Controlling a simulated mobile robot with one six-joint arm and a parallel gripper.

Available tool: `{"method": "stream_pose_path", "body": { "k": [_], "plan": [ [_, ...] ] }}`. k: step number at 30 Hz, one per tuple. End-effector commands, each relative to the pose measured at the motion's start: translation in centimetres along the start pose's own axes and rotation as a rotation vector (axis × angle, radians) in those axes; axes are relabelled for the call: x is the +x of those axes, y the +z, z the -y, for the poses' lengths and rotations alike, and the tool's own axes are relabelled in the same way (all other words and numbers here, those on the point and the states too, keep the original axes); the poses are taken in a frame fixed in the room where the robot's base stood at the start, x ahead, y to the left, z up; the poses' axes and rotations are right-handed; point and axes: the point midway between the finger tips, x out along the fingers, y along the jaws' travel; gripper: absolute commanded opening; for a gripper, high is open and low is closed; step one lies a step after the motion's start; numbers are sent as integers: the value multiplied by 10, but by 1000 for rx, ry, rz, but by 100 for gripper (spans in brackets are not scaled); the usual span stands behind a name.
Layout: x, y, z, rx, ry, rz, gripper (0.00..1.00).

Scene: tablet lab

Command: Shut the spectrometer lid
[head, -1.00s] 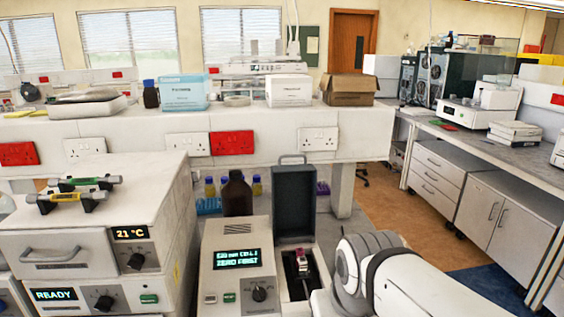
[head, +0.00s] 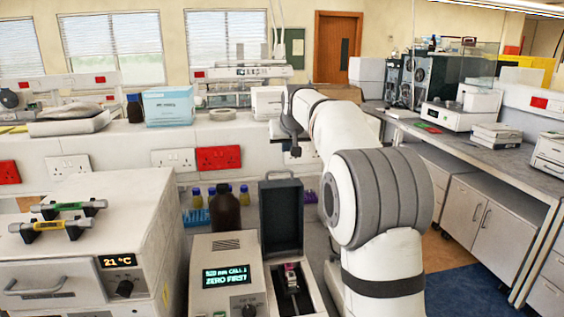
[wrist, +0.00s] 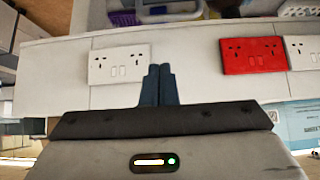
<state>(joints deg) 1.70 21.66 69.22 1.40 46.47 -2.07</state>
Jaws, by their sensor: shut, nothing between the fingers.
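The spectrometer (head: 226,245) stands on the near bench, its screen reading "ZERO FIRST". Its dark grey lid (head: 282,216) stands upright and open at the back of the right-hand compartment, with a handle (head: 279,174) along its top edge. A small holder with a pinkish-red part (head: 291,270) shows inside the open compartment. My gripper is beyond and above the lid, near the far bench's front; in the head view its fingers are small and hard to make out. In the wrist view my gripper (wrist: 157,70) is shut and empty, its fingertips together before a white socket panel.
A brown bottle (head: 225,208) and several yellow-capped bottles stand behind the spectrometer. A white oven-like unit (head: 85,240) is close on its left. The far bench (head: 130,150) carries boxes and sockets.

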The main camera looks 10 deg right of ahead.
Motion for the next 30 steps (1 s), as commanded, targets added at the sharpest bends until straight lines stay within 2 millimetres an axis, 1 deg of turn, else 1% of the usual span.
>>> {"method": "stream_pose_path", "body": {
  "k": [4, 7, 15, 19, 21, 30],
  "plan": [
    [10, -4, 0, 0, 0, -2, 0],
    [25, -4, 0, 0, 0, -1, 0],
    [78, -4, 0, 0, -1, 1, 0],
    [102, -4, 0, 0, -1, 0, 0],
    [93, 1, 0, 0, 0, -5, 0],
    [78, 23, 0, 0, 1, -4, 0]
  ]
}}
